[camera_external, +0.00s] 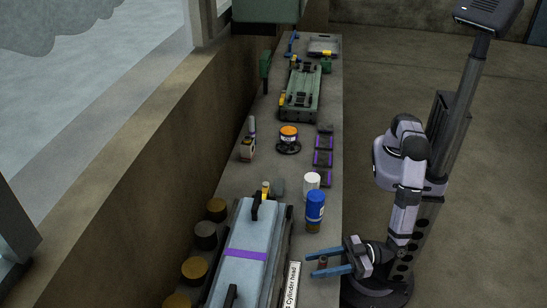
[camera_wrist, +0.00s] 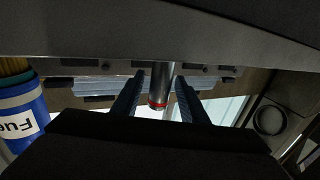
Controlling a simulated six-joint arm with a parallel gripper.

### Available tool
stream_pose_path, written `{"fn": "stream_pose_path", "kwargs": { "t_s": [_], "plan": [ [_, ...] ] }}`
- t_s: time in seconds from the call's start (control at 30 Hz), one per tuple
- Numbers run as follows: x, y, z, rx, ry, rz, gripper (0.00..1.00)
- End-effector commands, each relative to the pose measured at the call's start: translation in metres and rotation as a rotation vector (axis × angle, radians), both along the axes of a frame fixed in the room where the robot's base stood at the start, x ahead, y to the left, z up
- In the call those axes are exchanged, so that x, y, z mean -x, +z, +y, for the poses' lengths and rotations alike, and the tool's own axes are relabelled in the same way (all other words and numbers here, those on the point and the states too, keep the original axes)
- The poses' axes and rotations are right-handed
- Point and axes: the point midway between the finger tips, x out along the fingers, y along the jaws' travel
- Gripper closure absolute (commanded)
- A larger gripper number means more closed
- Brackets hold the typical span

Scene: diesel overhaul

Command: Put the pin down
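The pin (camera_external: 323,263) is a small, short cylinder near the right edge of the bench, beside the cylinder head (camera_external: 243,262). In the wrist view the pin (camera_wrist: 160,85) is grey metal with a red band near one end. My gripper (camera_external: 308,264) reaches in over the bench edge with one blue finger on each side of the pin. In the wrist view a gap shows between the pin and each finger of my gripper (camera_wrist: 160,77), so it looks open around the pin. Whether the pin's far end rests on the bench is hard to tell.
A blue fuel can (camera_external: 315,211) stands just beyond my gripper, with a white can (camera_external: 311,182) behind it. The can also shows in the wrist view (camera_wrist: 22,115). A "Cylinder head" label (camera_external: 292,284) stands left of the fingers. Purple-marked parts (camera_external: 323,158) lie farther along the bench.

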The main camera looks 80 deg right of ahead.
Motion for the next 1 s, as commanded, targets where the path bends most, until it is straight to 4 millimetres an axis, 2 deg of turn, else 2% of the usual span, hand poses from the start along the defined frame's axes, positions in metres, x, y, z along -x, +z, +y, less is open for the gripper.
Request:
{"fn": "stream_pose_path", "kwargs": {
  "t_s": [0.1, 0.33, 0.43, 0.5, 0.87, 1.0],
  "plan": [
    [0.018, -0.002, -0.005, -0.001, 0.003, -0.001, 0.6],
    [0.039, 0.0, -0.014, 0.0, 0.0, -0.001, 0.6],
    [0.042, 0.001, -0.015, 0.0, 0.0, -0.001, 0.6],
    [0.043, 0.001, -0.016, 0.0, -0.001, -0.001, 0.57],
    [0.043, 0.001, -0.016, 0.0, -0.001, 0.0, 0.57],
    [0.039, 0.008, -0.016, 0.017, -0.012, 0.042, 0.57]
  ]
}}
